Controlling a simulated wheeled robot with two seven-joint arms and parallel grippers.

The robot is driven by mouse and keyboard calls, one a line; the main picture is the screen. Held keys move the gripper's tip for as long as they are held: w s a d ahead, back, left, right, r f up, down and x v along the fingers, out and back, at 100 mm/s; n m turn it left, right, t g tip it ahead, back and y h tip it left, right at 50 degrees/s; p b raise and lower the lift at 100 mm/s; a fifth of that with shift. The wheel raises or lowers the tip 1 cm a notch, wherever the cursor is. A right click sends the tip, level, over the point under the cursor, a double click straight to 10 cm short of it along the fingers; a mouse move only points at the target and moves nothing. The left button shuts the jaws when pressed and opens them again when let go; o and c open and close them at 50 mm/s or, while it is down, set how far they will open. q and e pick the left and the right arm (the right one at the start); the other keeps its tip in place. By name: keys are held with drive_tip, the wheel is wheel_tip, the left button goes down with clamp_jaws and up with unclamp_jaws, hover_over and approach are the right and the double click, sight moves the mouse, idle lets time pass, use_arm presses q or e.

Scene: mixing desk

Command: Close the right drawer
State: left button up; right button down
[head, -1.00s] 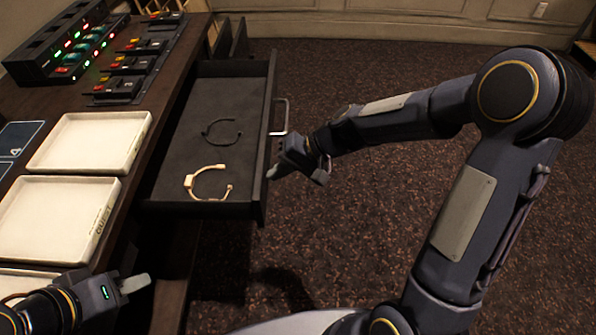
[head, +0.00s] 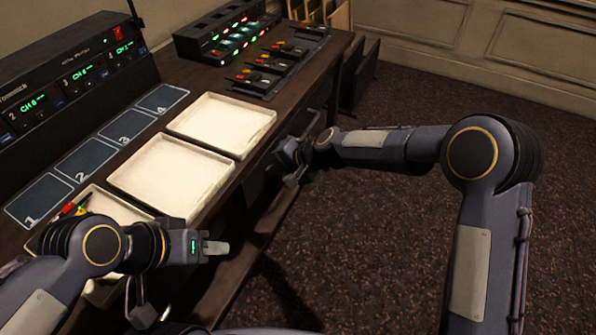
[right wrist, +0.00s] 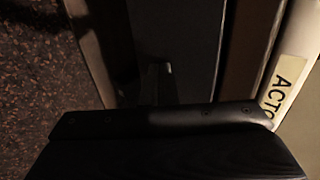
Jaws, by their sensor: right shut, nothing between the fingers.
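The right drawer (head: 300,126) is pushed in under the desk top's front edge. Its inside does not show in the head view, and I cannot tell whether a small gap is left. A metal handle (head: 314,114) shows on its front. My right gripper (head: 292,180) is shut and empty, close against the drawer front; exact contact is hidden. The right wrist view is dark, with a dark panel (right wrist: 175,40) beyond the gripper body. My left gripper (head: 216,248) is in front of the desk, above the floor, well apart from the drawer; its finger gap does not show.
Pale trays (head: 221,120) stand along the desk's front edge (head: 225,190). Open dark panels (head: 365,75) stand beyond the desk. The floor (head: 380,225) to the right is clear.

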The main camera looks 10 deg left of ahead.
drive_tip(key=shift+w+a+p, duration=0.15)
drive_tip(key=shift+w+a, duration=0.05)
drive_tip(key=shift+a, duration=0.4)
drive_tip(key=shift+w+a+p, duration=0.15)
drive_tip(key=shift+a, duration=0.55)
drive_tip(key=shift+r, duration=0.1)
